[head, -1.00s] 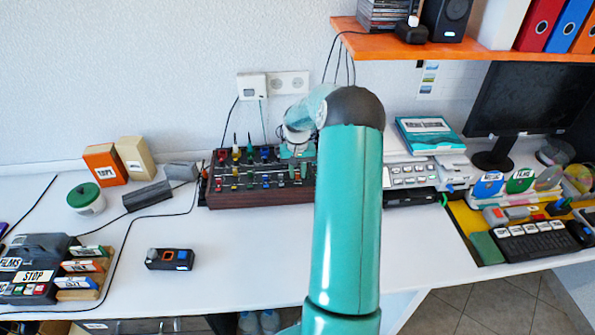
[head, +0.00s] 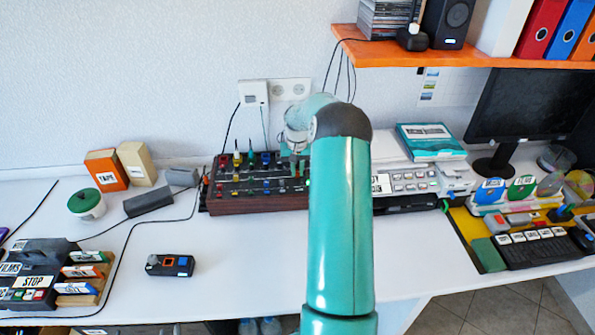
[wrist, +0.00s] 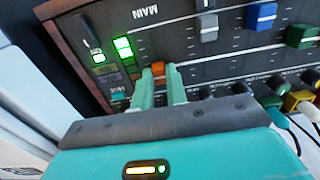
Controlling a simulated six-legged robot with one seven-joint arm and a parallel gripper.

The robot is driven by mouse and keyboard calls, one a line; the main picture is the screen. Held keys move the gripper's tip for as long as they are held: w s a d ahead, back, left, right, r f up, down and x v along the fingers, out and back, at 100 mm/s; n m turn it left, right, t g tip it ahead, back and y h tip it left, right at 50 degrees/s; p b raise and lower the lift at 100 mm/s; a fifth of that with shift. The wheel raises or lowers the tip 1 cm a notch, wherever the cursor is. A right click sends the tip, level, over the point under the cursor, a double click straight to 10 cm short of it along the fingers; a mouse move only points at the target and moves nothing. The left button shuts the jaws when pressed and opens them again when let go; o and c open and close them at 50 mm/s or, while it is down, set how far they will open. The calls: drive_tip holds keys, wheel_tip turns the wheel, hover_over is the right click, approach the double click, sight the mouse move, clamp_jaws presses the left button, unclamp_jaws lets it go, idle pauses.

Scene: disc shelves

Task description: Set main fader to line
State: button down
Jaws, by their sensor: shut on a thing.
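The mixer (head: 262,204), a dark panel in a brown wooden case, stands on the desk against the wall. In the wrist view its MAIN label (wrist: 145,12) and a scale of light tick marks show beside the main fader. The main fader's orange cap (wrist: 158,68) sits at the lower end of the visible scale. My gripper (wrist: 159,84) is shut on this cap, with a teal finger on either side. The fader's slot under the cap is hidden. In the head view my arm covers the mixer's right part, and the cap cannot be made out there.
Grey (wrist: 207,26), blue (wrist: 261,15) and green (wrist: 301,36) fader caps lie to the right on the panel. Lit green buttons (wrist: 122,47) are left of the fader. Cable plugs (wrist: 298,98) stick out at lower right. A grey keyed device (head: 408,180) stands right of the mixer.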

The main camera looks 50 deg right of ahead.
sight(297, 172)
drive_tip(key=c, duration=1.4)
unclamp_jaws()
wheel_tip(297, 172, up, 14)
drive_tip(key=shift+f, duration=0.1)
